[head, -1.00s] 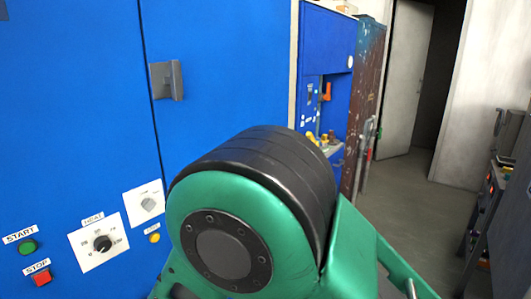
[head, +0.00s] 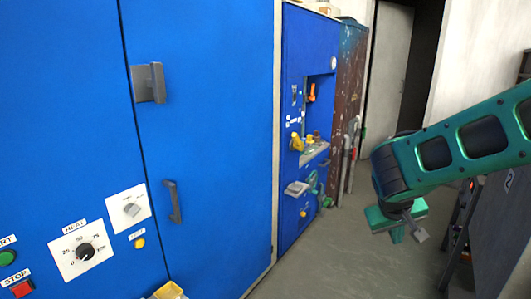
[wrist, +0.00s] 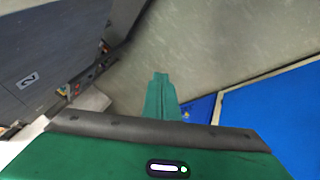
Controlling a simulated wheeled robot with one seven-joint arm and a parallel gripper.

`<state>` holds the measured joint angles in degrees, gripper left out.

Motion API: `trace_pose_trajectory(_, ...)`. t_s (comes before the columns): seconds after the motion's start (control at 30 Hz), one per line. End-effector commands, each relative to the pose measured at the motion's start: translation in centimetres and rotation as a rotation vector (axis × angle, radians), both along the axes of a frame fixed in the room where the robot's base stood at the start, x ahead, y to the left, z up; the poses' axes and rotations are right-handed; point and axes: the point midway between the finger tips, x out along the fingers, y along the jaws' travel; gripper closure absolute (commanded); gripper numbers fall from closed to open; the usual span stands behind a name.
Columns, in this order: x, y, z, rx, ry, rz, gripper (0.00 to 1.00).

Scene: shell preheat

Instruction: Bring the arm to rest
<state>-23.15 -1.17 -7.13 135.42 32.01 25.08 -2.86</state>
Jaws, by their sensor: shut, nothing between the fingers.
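My gripper (head: 397,233) hangs at the end of my green arm at the right of the head view, pointing down over open floor. Its fingers are together and hold nothing. In the wrist view the shut green fingers (wrist: 160,95) show at the middle, with bare floor beyond them. The gripper is apart from the blue cabinet (head: 215,110) that fills the left of the head view and touches nothing that I can see.
The cabinet carries a HEAT dial (head: 85,252), a red STOP button (head: 22,288) and a door handle (head: 173,201). A second blue unit (head: 312,45) stands behind it. Dark grey furniture (head: 500,235) stands at the right. The floor (head: 345,260) between is clear.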

Motion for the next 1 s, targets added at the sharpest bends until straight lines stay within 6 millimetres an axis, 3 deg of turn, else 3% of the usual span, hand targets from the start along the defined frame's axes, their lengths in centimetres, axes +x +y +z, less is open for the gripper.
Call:
trace_pose_trajectory(0.03,-2.1,-2.1,0.3,0.039,0.020,-0.061,1.00)
trace_pose_trajectory(0.1,-5.2,-4.0,0.4,0.095,0.059,-0.135,1.00)
trace_pose_trajectory(0.23,-11.2,-6.6,0.6,0.202,0.122,-0.263,1.00)
trace_pose_trajectory(0.4,-18.8,-7.7,0.8,0.344,0.192,-0.405,1.00)
trace_pose_trajectory(0.53,-23.5,-7.4,1.0,0.432,0.232,-0.479,1.00)
trace_pose_trajectory(0.73,-27.1,-6.7,1.1,0.506,0.265,-0.535,1.00)
trace_pose_trajectory(1.0,-27.6,-6.5,1.1,0.516,0.270,-0.539,1.00)
